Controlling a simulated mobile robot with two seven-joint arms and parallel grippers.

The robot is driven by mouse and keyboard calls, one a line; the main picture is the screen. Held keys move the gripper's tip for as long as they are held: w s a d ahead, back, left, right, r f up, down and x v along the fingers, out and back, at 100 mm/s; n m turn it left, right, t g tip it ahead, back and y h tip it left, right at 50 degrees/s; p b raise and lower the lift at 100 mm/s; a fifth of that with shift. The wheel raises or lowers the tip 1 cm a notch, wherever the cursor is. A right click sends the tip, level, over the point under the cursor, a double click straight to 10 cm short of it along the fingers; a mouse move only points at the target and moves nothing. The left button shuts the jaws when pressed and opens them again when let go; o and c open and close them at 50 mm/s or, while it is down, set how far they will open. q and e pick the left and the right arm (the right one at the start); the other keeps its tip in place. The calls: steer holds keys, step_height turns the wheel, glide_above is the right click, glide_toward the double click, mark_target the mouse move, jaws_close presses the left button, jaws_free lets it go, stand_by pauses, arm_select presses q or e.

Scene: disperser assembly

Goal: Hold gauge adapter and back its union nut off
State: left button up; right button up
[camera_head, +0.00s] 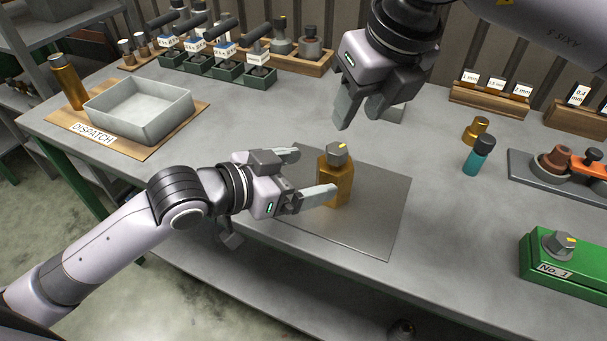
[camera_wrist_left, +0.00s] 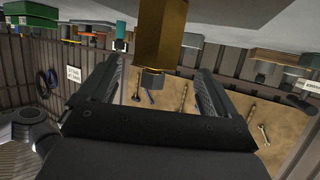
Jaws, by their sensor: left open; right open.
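The gauge adapter (camera_head: 338,182) is a brass hexagonal body standing upright on the grey mat. Its union nut (camera_head: 337,153) appears to be the dark grey hex piece on top, with a yellow mark. My left gripper (camera_head: 311,172) comes in from the left, open, with one finger passing in front of the brass body and the other behind-left. In the left wrist view the brass body (camera_wrist_left: 163,35) and grey nut (camera_wrist_left: 152,80) lie between the spread fingers with gaps on both sides. My right gripper (camera_head: 361,112) is open and empty, above and behind the adapter.
A grey tray (camera_head: 165,124) on the DISPATCH board stands left, beside a brass cylinder (camera_head: 66,82). A teal bottle (camera_head: 478,157), a small brass part (camera_head: 475,130) and a green No. 1 block (camera_head: 570,278) are on the right. The grey mat (camera_head: 380,225) is otherwise clear.

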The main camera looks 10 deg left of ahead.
mark_target(335, 173)
arm_select(q)
steer(key=shift+d+f, duration=0.3)
steer(key=shift+d, duration=0.1)
steer(key=shift+x, duration=3.25)
steer(key=shift+c, duration=0.3)
steer(key=c, duration=1.5)
steer(key=o, duration=1)
steer(key=shift+c, duration=0.2)
steer(key=c, duration=0.8)
steer(key=shift+c, duration=0.2)
